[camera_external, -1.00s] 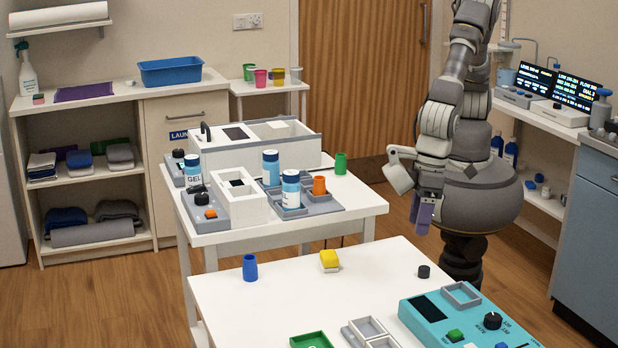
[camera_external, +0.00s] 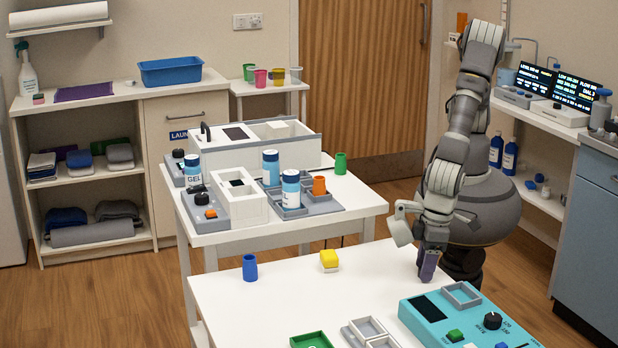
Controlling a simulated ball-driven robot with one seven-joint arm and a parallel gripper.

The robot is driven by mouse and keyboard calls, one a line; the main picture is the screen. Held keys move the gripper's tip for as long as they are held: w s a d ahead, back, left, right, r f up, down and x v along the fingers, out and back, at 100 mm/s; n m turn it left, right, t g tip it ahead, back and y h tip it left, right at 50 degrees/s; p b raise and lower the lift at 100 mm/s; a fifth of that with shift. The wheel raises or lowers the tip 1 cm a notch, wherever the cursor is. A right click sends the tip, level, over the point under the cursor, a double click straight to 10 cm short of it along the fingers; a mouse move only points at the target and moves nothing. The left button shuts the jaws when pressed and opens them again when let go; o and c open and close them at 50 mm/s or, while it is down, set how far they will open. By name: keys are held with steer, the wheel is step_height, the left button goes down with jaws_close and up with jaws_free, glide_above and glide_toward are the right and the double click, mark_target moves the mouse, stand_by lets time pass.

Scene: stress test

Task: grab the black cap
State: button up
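My gripper (camera_external: 427,270) points down at the right side of the front white table (camera_external: 310,290), with its purple-grey fingertips at or just above the tabletop. The fingers cover the spot where the small black cap stood, and I cannot make out the cap itself now. The gap between the fingers is not visible, so I cannot tell whether they are open or shut, or touching the cap.
A teal device (camera_external: 425,309) with a black knob (camera_external: 492,320) sits close in front of my gripper. Grey trays (camera_external: 365,329) and a green tray (camera_external: 311,340) lie near the front edge.

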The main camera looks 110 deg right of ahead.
jaws_close()
steer(key=shift+r, duration=0.1)
